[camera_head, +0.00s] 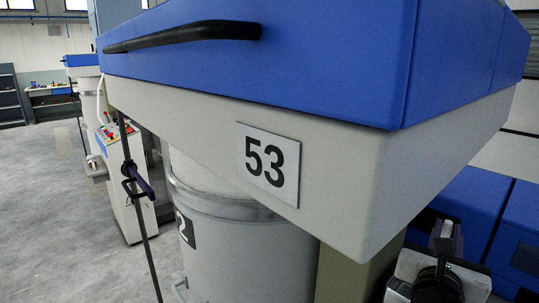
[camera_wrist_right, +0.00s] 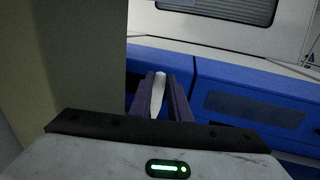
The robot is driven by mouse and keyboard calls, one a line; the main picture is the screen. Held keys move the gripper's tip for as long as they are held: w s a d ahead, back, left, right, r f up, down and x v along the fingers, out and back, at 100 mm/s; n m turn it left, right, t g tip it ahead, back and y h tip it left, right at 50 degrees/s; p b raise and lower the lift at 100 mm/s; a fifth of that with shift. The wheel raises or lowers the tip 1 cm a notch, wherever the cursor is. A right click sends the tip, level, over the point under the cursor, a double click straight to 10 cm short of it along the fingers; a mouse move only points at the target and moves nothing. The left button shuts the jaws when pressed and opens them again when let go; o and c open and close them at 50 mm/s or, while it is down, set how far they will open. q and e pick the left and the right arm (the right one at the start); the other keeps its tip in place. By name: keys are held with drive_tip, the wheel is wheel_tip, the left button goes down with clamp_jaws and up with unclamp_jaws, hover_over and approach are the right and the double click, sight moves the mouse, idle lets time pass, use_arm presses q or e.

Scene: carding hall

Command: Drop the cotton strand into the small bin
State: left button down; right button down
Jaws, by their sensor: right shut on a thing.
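My right gripper (camera_head: 446,236) is at the lower right of the head view, beside the corner of the machine marked 53. In the right wrist view its two dark purple fingers (camera_wrist_right: 160,98) are shut on the cotton strand (camera_wrist_right: 158,92), a short white piece held between them. The strand is held up in the air, in front of blue panels. I see no small bin in either view. My left gripper is not in view.
The blue lid (camera_head: 270,62) and cream body (camera_head: 340,190) of machine 53 fill the middle. Below stands a large grey can (camera_head: 240,245). A thin dark pole (camera_head: 143,235) with a clamp stands left of it. Grey floor (camera_head: 60,220) is clear at left.

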drive_tip(key=c, duration=1.6)
unclamp_jaws()
drive_tip(key=v, duration=1)
drive_tip(key=shift+s+a+b, duration=0.1)
drive_tip(key=shift+s+b, duration=0.05)
drive_tip(key=shift+b, duration=0.25)
